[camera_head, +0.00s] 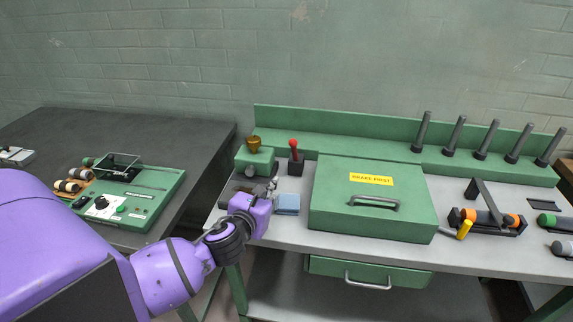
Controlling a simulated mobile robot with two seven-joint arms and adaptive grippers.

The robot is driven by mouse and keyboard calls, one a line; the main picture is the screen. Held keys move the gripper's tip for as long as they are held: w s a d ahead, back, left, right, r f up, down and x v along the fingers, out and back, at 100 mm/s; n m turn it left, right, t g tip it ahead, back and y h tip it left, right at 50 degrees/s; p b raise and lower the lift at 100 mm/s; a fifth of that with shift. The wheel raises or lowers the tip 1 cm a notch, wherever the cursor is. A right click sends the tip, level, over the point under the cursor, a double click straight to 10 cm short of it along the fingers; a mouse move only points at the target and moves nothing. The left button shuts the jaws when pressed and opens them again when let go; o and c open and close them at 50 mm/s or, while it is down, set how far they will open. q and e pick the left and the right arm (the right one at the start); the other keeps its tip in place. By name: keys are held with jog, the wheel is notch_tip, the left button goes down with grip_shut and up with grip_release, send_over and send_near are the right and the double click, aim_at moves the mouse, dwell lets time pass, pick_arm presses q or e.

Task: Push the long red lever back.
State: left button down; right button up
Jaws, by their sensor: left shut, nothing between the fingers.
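The red lever (293,148) stands up from a small dark base at the back left of the grey bench, just left of the big green box. It looks close to upright. My left gripper (272,184) reaches in from the left on my purple arm. Its fingers are shut and empty. They are in front of the lever and a little to its left, apart from it in the picture. My right gripper is out of the frame.
A green box (330,215) with a handle and yellow label stands right of the lever. A green block with a brass cup (253,144) is left of it. A blue block (288,203) lies in front. Several dark pegs (452,135) stand at the back right.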

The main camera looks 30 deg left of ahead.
aim_at(295, 153)
pick_arm(q)
jog(key=x, duration=1)
jog(key=shift+w, duration=0.4)
jog(key=shift+w+a+r+p, duration=0.1)
jog(key=shift+w+r+p, duration=0.1)
jog(key=shift+w+r, duration=0.4)
jog(key=shift+w+a+r+p, duration=0.15)
jog(key=shift+w+r, duration=0.25)
jog(key=shift+w, duration=0.4)
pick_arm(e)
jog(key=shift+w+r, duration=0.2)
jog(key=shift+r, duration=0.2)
pick_arm(q)
jog(key=shift+w+d, duration=0.1)
jog(key=shift+w, duration=0.1)
